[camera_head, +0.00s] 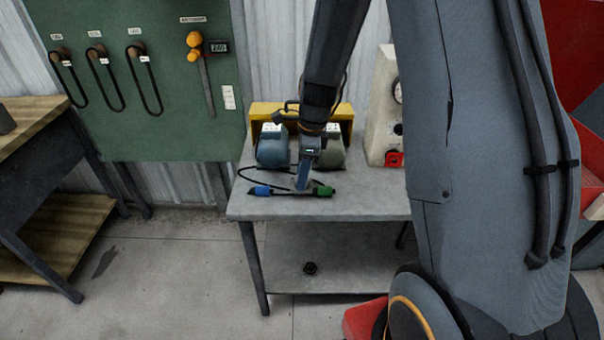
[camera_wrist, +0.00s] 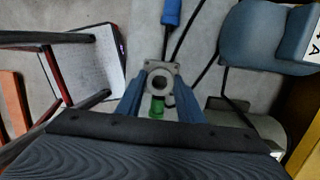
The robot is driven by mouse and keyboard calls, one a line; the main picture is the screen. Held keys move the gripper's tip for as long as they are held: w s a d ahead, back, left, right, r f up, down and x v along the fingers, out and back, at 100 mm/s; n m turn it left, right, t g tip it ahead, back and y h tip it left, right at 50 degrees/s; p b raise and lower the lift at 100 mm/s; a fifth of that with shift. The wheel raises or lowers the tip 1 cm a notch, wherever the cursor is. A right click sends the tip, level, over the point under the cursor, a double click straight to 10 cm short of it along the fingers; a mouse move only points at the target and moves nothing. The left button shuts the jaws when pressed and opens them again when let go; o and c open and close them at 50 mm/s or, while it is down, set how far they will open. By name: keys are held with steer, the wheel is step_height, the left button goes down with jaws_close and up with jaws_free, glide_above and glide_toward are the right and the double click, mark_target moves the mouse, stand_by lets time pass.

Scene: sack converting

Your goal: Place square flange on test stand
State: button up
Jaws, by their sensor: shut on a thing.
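The square flange (camera_wrist: 160,70), a small grey metal piece with a round collar and a bore, sits between the blue fingers of my gripper (camera_wrist: 160,86) in the wrist view. My gripper is shut on it. In the head view my gripper (camera_head: 304,184) points down low over the front of the grey workbench (camera_head: 365,205); the flange is mostly hidden there. I cannot tell whether the flange touches the bench. A pale upright block with a gauge (camera_head: 384,90) and a red part stands at the bench's right; it may be the test stand, but I cannot tell.
A cable tool with a blue end (camera_head: 261,190) and a green end (camera_head: 326,191) lies beside and under my gripper. Behind are a blue canister (camera_head: 271,148), an olive canister (camera_head: 331,155) and a yellow box (camera_head: 345,112). The bench's front right is clear.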

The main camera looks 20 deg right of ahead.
steer(key=shift+f, duration=0.1)
steer(key=shift+f, duration=0.35)
steer(key=shift+f, duration=0.15)
steer(key=o, duration=1.3)
step_height(320, 180, up, 13)
steer(key=d+b, duration=0.2)
steer(key=s+f+n, duration=0.1)
steer(key=s+n, duration=0.4)
steer(key=n, duration=0.2)
steer(key=s+a+f+n+h, duration=0.1)
steer(key=s+f+n, duration=0.1)
steer(key=s+n, duration=0.4)
steer(key=s+a+f+n, duration=0.1)
steer(key=s+f+n, duration=0.1)
steer(key=s+n, duration=0.4)
steer(key=shift+s+a+n+t+h, duration=0.1)
steer(key=shift+n+t+h, duration=0.05)
steer(key=shift+n, duration=0.5)
steer(key=shift+a+n+t+h, duration=0.1)
steer(key=shift+n+t+h, duration=0.05)
steer(key=shift+n, duration=0.5)
